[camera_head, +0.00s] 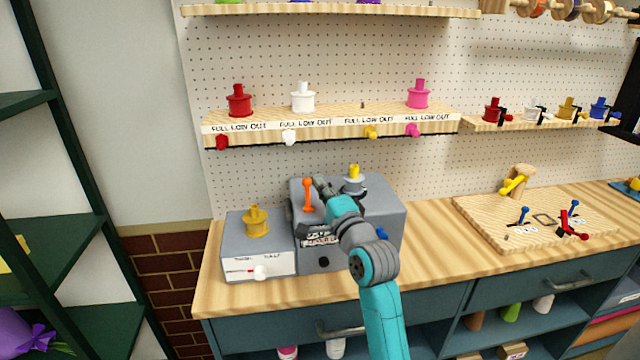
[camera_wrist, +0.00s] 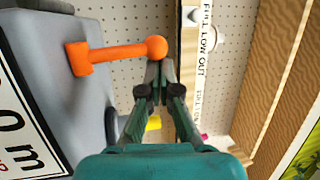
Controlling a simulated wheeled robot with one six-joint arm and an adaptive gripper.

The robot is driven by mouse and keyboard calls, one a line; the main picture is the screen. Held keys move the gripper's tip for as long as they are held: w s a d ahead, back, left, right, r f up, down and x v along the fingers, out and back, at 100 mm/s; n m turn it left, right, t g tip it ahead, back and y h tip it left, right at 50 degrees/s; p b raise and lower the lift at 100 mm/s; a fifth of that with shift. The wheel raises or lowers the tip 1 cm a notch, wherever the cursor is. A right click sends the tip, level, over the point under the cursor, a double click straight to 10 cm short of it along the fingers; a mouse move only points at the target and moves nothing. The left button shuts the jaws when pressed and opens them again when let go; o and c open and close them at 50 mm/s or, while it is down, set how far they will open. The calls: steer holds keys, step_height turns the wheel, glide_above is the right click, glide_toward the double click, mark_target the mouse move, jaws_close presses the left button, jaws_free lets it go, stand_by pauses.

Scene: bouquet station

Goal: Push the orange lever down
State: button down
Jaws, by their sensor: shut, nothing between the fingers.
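The orange lever (camera_head: 307,195) stands upright on the left part of the grey machine (camera_head: 385,212) on the workbench. In the wrist view the lever (camera_wrist: 112,56) has a round knob at its end, close beside my fingertips. My gripper (camera_head: 318,184) is shut and empty, just right of the lever's upper end in the head view. In the wrist view my gripper (camera_wrist: 159,68) has its fingertips together just below the knob. I cannot tell whether they touch it.
A grey box with a yellow spool (camera_head: 256,222) stands left of the machine. A yellow piece (camera_head: 354,180) sits on top of the machine. A shelf (camera_head: 330,125) with coloured spools hangs above. A wooden board (camera_head: 535,225) with small levers lies to the right. Bench between is clear.

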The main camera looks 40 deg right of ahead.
steer(key=shift+s+a+f+n+t, duration=0.1)
steer(key=shift+s+a+n+t, duration=0.2)
steer(key=shift+t, duration=0.35)
steer(key=shift+s+a+n+t, duration=0.2)
steer(key=shift+s+t, duration=0.1)
steer(key=shift+t, duration=0.35)
steer(key=shift+s+a+f, duration=0.35)
steer(key=shift+s, duration=0.2)
steer(key=shift+s+a+f, duration=0.3)
steer(key=shift+s+a, duration=0.05)
steer(key=shift+s, duration=0.15)
